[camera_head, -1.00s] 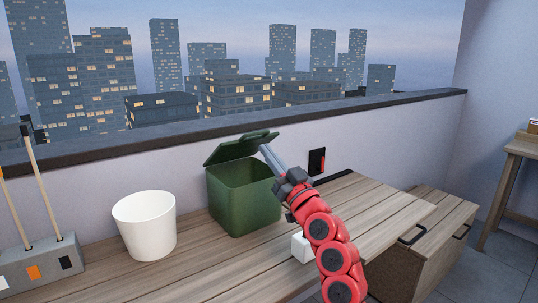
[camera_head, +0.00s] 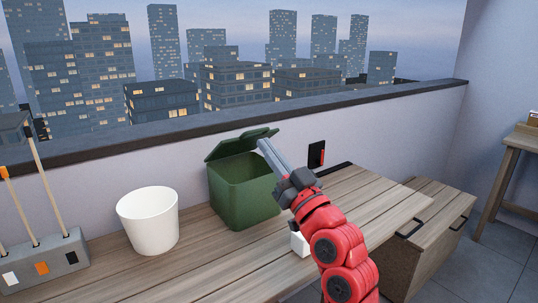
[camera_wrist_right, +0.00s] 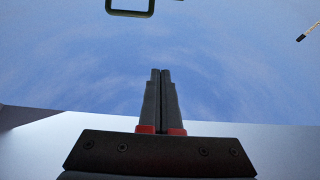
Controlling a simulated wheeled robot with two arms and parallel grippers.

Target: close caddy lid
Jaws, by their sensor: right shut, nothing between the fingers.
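The green caddy (camera_head: 243,202) stands on the wooden counter against the wall. Its lid (camera_head: 235,146) is open, tilted up and back from the rim, with a loop handle at its right end. My right gripper (camera_head: 262,143) is shut and empty, beside the lid's right end and above the caddy's right rim. I cannot tell whether it touches the lid. In the right wrist view the closed fingers (camera_wrist_right: 160,73) point up, and a dark green loop (camera_wrist_right: 130,8), likely the lid handle, shows beyond them at the top. My left gripper is not in view.
A white bucket (camera_head: 149,224) stands left of the caddy. A grey block (camera_head: 48,262) with upright sticks is at the far left. A small white object (camera_head: 299,244) sits partly behind my right arm. The wooden counter (camera_head: 215,270) in front is clear.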

